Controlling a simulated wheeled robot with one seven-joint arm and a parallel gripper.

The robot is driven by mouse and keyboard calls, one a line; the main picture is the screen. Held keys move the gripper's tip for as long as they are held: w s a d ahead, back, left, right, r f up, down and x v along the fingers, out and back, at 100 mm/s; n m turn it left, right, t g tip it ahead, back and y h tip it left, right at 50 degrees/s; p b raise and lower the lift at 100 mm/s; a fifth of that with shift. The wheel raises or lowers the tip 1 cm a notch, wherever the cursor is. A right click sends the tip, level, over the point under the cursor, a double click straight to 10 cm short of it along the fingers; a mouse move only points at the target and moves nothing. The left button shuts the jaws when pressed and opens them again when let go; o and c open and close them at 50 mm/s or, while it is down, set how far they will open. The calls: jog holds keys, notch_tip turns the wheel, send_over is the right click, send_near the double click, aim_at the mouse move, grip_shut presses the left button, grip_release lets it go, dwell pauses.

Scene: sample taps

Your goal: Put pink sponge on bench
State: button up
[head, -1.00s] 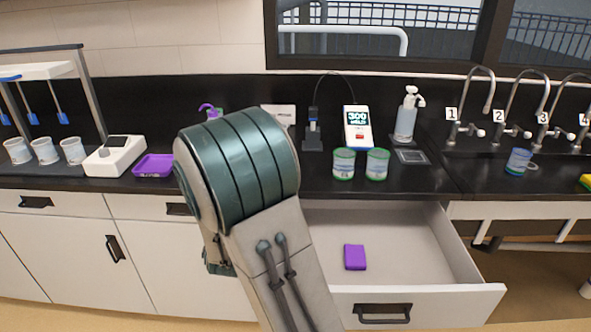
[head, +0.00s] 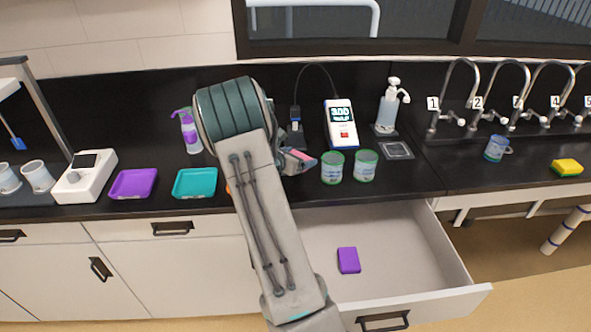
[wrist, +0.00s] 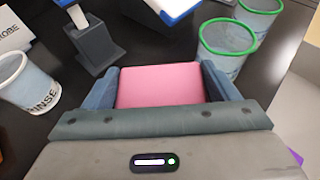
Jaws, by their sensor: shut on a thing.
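My gripper (wrist: 160,90) is shut on the pink sponge (wrist: 160,84), which lies between its two fingers in the wrist view. In the head view the pink sponge (head: 300,156) shows as a small pink edge at the gripper (head: 296,160), over the black bench (head: 420,178), left of the green-rimmed beakers. I cannot tell whether the sponge touches the bench top. My arm hides part of the bench to its left.
Two green-rimmed beakers (head: 332,168) stand just right of my gripper. A meter (head: 341,122) and a probe stand (head: 296,135) are behind it. A teal tray (head: 195,183) and a purple tray (head: 133,184) lie left. The open drawer (head: 400,240) below holds a purple sponge (head: 348,260).

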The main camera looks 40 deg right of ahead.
aim_at(298, 178)
jog(key=shift+d+f, duration=0.15)
jog(key=shift+f, duration=0.8)
jog(key=shift+f+p, duration=0.4)
jog(key=shift+f, duration=1.55)
jog(key=shift+f, duration=0.2)
jog(key=o, duration=0.9)
jog(key=shift+r, duration=0.1)
